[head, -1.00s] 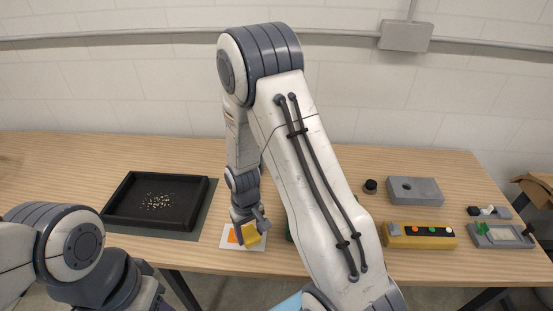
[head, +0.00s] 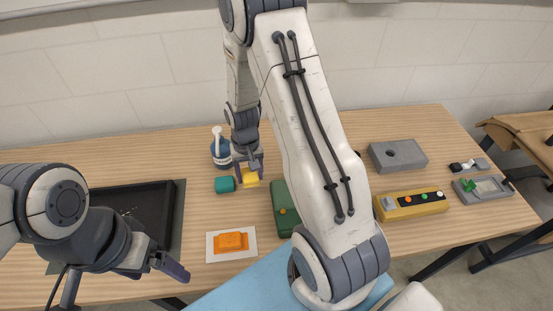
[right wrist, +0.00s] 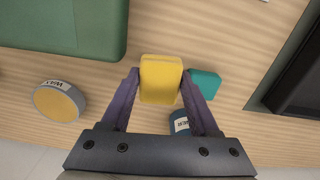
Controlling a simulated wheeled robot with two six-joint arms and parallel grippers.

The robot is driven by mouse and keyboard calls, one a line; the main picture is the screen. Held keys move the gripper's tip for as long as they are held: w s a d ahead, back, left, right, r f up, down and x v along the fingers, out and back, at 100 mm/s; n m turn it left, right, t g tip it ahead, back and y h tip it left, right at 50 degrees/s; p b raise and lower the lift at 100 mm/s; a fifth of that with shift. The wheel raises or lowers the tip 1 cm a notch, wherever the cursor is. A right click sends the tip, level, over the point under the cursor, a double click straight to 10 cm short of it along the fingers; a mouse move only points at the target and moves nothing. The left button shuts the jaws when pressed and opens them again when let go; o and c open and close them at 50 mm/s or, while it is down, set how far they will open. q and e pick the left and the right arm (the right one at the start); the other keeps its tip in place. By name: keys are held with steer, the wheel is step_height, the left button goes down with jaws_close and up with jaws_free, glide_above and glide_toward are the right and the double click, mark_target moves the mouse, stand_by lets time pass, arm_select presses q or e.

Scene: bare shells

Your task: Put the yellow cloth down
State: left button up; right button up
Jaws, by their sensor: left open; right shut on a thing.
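The yellow cloth (head: 251,177), a small folded block, is in my right gripper (head: 248,163) toward the back of the table. In the right wrist view the cloth (right wrist: 160,78) sits between the two fingertips. I cannot tell whether it touches the table. A teal block (head: 225,184) is just left of it; it also shows close by in the right wrist view (right wrist: 205,83). My left gripper (head: 168,260) is open and empty near the front of the table, right of the black tray.
A blue container (head: 220,153) stands behind the teal block. A green box (head: 284,208) is right of the cloth, partly behind my arm. The black tray (head: 170,215) is left. A yellow button box (head: 411,203) is right.

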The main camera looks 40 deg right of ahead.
steer(key=d+r+m+b, duration=0.1)
steer(key=d+r+m, duration=0.1)
steer(key=d+m, duration=0.6)
steer(key=d+r+m+b, duration=0.1)
steer(key=d+r+m, duration=0.2)
steer(key=d+m, duration=0.55)
steer(key=n+p, duration=0.2)
steer(key=p, duration=0.1)
glide_above(267, 160)
step_height(267, 160, down, 7)
steer(key=shift+s+d+r, duration=0.1)
steer(key=shift+d+r, duration=0.05)
steer(key=shift+f+p, duration=0.2)
steer(key=shift+p, duration=0.1)
step_height(267, 160, down, 3)
steer(key=shift+f+p, duration=0.15)
steer(key=shift+p, duration=0.55)
steer(key=shift+f, duration=0.25)
